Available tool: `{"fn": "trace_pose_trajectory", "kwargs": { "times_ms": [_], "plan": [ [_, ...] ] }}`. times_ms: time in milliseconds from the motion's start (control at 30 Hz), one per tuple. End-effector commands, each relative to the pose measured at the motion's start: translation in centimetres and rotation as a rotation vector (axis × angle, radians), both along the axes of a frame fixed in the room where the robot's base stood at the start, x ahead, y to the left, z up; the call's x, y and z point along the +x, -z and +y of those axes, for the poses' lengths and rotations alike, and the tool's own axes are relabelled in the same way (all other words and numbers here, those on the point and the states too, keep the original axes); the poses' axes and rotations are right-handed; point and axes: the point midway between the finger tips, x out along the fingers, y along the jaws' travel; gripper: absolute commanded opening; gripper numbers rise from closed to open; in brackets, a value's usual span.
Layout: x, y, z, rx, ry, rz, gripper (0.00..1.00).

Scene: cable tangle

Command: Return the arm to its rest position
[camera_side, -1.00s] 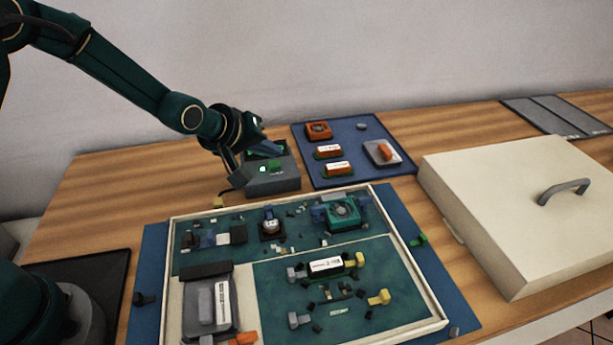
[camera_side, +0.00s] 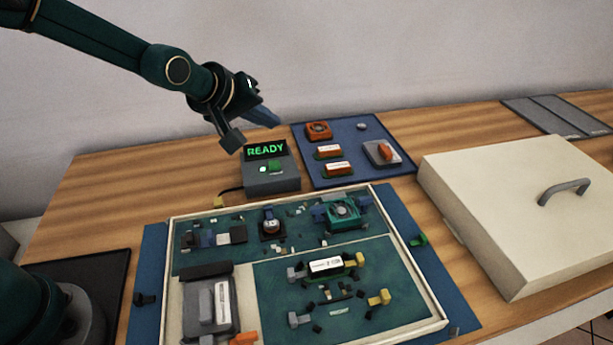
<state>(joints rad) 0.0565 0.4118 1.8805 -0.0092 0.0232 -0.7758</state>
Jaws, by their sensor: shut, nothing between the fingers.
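My gripper (camera_side: 268,118) is in the air just above and behind the small grey box, at the upper left of the side view. It is shut with nothing in it and touches nothing that I can see. My arm reaches in from the upper left corner. The grey box (camera_side: 272,181) stands on the table and has a dark display (camera_side: 265,150) that reads READY in green. A green button and a small white light show on its top.
A framed board (camera_side: 345,295) with several parts and connectors lies in front. A blue mat (camera_side: 347,134) with orange parts lies behind right. A large cream lid (camera_side: 520,210) with a grey handle lies at right. A dark pad (camera_side: 90,275) lies at left. The air around my gripper is clear.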

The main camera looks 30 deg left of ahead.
Motion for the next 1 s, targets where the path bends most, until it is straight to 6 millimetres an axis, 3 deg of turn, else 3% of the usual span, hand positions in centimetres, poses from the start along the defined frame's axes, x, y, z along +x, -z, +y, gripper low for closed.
{"fn": "trace_pose_trajectory", "kwargs": {
  "times_ms": [133, 233, 467, 667, 900, 1000],
  "plan": [
    [-0.5, -4.8, 0.4, -0.005, -0.009, -0.099, 0.00],
    [-2.4, -7.9, 0.8, 0.016, 0.001, -0.135, 0.00],
    [-9.2, -11.1, 1.6, 0.136, 0.083, -0.115, 0.00],
    [-16.3, -10.4, 2.2, 0.277, 0.207, -0.029, 0.00],
    [-24.2, -6.2, 2.4, 0.431, 0.417, 0.165, 0.00],
    [-26.2, -4.3, 2.4, 0.463, 0.508, 0.264, 0.00]
  ]
}}
